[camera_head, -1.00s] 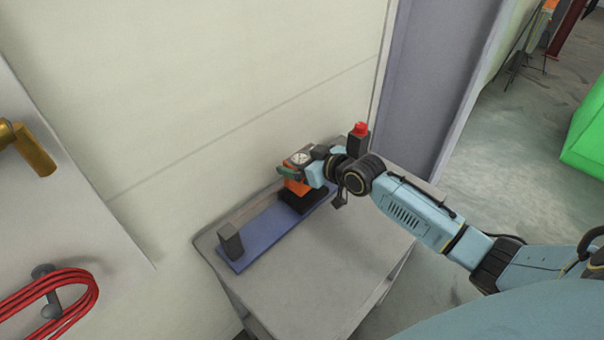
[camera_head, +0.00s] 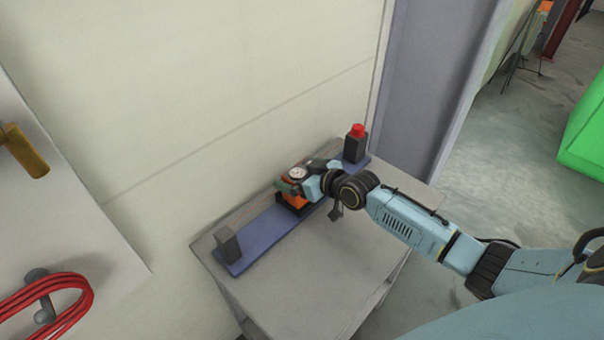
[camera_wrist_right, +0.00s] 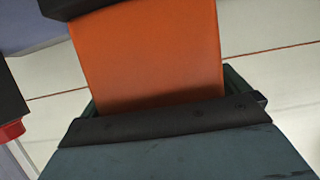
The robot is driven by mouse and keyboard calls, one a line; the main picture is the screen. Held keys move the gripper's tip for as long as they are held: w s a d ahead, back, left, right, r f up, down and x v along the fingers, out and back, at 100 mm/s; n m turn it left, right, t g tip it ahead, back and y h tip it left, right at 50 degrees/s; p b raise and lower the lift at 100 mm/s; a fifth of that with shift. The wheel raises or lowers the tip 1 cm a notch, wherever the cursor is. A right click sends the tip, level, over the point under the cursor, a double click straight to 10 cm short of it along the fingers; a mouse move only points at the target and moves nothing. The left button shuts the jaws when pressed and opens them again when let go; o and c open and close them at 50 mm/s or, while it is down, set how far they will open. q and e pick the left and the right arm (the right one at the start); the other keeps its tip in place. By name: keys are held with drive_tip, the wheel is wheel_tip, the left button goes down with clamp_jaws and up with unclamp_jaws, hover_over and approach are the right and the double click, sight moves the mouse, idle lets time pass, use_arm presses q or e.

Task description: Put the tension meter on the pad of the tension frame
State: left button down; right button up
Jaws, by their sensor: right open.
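The tension meter (camera_head: 295,202), an orange block with a round dial on top, sits on the black pad (camera_head: 287,210) of the blue tension frame (camera_head: 262,231). It looks upright, and the pad is mostly covered by it. My right gripper (camera_head: 292,187) is at the meter's upper part, with its jaws open around it. In the right wrist view the orange body (camera_wrist_right: 145,55) fills the middle, close to the gripper's dark edge, and a dark strip of the pad (camera_wrist_right: 80,7) shows at the top. My left gripper is not in view.
The frame has a grey end post (camera_head: 228,243) and a dark post with a red top (camera_head: 356,143). It lies along the back of a grey table (camera_head: 320,275) against the wall. The table's front is clear. Red cable (camera_head: 60,298) hangs at the left.

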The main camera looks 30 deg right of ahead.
drive_tip(key=shift+r, duration=0.15)
drive_tip(key=p+v, duration=0.1)
drive_tip(key=v, duration=1.1)
drive_tip(key=shift+p, duration=0.4)
idle(0.5)
